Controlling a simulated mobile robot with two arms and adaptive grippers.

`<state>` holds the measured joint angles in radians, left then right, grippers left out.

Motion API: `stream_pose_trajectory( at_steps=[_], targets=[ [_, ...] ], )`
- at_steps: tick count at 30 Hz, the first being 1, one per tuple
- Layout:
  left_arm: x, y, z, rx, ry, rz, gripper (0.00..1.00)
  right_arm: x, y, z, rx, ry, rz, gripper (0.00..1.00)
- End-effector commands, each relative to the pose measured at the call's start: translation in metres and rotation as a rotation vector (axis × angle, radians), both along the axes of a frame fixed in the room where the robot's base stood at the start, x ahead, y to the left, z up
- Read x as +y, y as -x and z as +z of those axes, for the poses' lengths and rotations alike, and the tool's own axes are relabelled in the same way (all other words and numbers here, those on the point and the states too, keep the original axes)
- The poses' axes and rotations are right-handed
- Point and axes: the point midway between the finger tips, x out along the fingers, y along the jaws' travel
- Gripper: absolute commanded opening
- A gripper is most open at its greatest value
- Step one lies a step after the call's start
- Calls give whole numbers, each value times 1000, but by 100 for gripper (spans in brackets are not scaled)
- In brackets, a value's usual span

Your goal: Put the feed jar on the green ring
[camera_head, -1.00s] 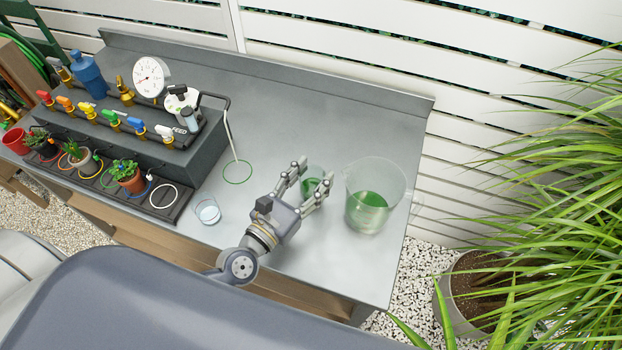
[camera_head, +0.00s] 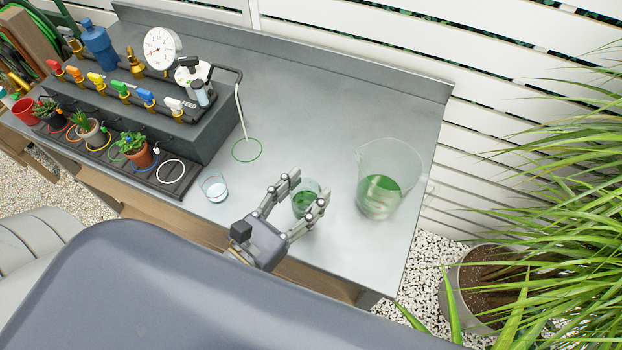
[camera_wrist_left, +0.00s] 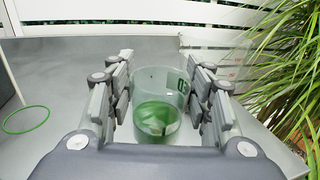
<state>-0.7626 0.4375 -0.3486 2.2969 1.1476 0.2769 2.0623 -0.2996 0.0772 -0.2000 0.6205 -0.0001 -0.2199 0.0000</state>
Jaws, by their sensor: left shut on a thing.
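The feed jar (camera_head: 304,204) is a clear beaker with green liquid; in the left wrist view (camera_wrist_left: 157,120) part of a green label shows. My left gripper (camera_head: 306,188) is shut on it, one finger on each side, and the jar looks upright. I cannot tell how far above the bench it is. The green ring (camera_head: 247,150) lies flat and empty on the bench, to the left of and farther back than the jar. It also shows at the left of the left wrist view (camera_wrist_left: 25,119). My right gripper is not in view.
A large clear pitcher (camera_head: 380,196) with green liquid stands right of the jar. A small glass (camera_head: 214,188) stands left, near the front edge. A thin pale spout (camera_head: 240,112) reaches down to the ring from the valve stand (camera_head: 200,145). The bench between jar and ring is clear.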

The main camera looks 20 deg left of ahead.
Motion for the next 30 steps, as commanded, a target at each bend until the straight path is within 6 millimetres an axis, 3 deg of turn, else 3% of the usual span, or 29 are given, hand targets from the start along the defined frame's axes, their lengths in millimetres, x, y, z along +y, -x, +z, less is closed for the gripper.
stream_pose_trajectory(
  at_steps=[12,30],
  targets=[
    [-1,40,2,0,-1,-2,13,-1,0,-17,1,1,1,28],
    [-1,56,6,-1,0,0,13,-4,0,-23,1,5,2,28]
  ],
)
